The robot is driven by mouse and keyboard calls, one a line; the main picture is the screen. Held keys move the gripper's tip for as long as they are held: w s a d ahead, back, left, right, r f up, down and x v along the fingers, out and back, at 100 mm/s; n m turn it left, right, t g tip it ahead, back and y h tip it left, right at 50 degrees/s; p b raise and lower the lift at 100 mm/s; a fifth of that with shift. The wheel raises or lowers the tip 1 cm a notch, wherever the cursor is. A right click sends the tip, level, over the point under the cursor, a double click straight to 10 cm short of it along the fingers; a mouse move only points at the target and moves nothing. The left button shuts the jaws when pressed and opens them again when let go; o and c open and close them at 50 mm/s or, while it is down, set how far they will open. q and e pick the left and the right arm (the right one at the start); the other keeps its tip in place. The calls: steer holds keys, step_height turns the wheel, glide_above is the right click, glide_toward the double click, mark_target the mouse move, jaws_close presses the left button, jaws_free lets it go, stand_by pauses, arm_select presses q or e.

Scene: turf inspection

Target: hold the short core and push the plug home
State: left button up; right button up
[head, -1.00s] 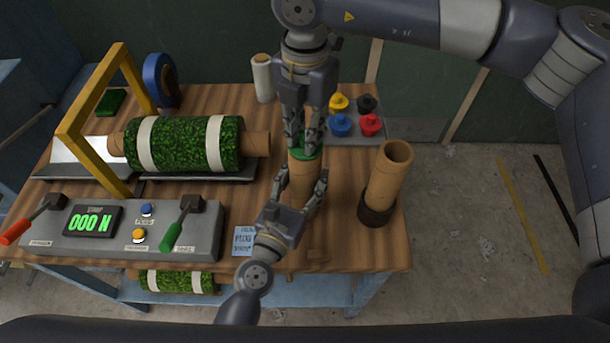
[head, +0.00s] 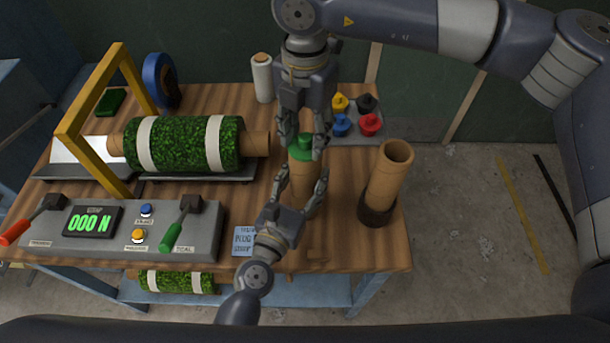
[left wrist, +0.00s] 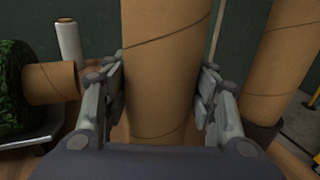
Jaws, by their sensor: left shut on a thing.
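The short core (head: 301,183) is a brown cardboard tube standing upright on the wooden table. The green plug (head: 301,152) sits at its top end, knob up; I cannot tell how deep it sits. My left gripper (head: 302,190) is shut on the core from the front, and the left wrist view shows the core (left wrist: 165,70) between both fingers. My right gripper (head: 303,142) comes down from above, its fingers open on either side of the plug's knob and apart from it.
A taller core (head: 388,180) stands in a dark cup at right. A tray (head: 371,137) of yellow, black, blue and red plugs lies behind. A turf roll (head: 190,145) under a yellow frame (head: 90,95) and a control box (head: 110,245) reading 000 N fill the left.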

step_height(320, 180, up, 12)
stand_by(0.6)
arm_select(q)
steer(key=o, duration=1.3)
steer(key=v, duration=1.2)
steer(key=shift+s+f, duration=0.1)
arm_select(e)
steer(key=shift+f, duration=0.1)
